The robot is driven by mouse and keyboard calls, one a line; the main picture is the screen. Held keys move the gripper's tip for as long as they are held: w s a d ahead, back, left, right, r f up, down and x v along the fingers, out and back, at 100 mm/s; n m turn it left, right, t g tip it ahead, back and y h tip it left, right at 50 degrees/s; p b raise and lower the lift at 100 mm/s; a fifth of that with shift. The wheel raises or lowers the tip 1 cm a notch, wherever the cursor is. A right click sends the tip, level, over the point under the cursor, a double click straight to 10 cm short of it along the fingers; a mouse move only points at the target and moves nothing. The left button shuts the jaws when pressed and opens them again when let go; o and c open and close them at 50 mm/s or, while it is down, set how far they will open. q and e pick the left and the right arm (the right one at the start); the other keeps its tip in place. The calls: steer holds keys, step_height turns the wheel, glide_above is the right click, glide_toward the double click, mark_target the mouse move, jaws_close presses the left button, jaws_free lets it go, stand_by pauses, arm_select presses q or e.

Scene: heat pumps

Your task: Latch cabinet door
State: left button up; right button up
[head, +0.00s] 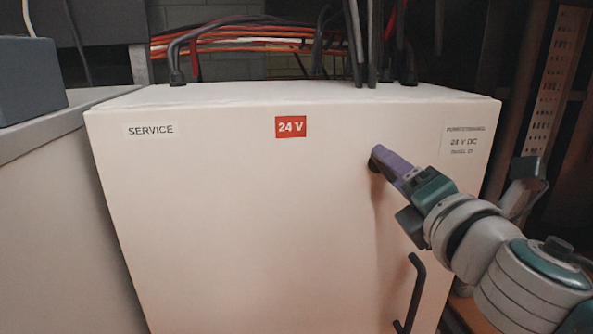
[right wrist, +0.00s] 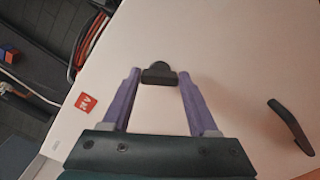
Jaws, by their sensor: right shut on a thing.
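The white cabinet door (head: 250,220) faces me with a red 24 V label (head: 291,127) and looks flush with the cabinet; its seam is hard to make out. A small dark latch knob (right wrist: 159,76) sits on its upper right part. My right gripper (head: 381,159) reaches in from the right and is shut on the latch knob, its purple fingers on either side of it in the right wrist view (right wrist: 160,77). In the head view the fingers mostly hide the knob. A black bar handle (head: 415,290) is lower on the door and also shows in the right wrist view (right wrist: 291,126). My left gripper is out of view.
Black and red cables (head: 250,40) run behind and into the cabinet top. A grey cabinet (head: 45,190) stands close on the left with a dark blue box (head: 28,80) on it. A perforated metal rack post (head: 545,85) stands at the right. The space before the door's left side is clear.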

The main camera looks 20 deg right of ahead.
steer(key=m, duration=0.7)
steer(key=shift+f, duration=0.15)
steer(key=shift+m, duration=0.3)
steer(key=o, duration=1.4)
steer(key=shift+s, duration=0.1)
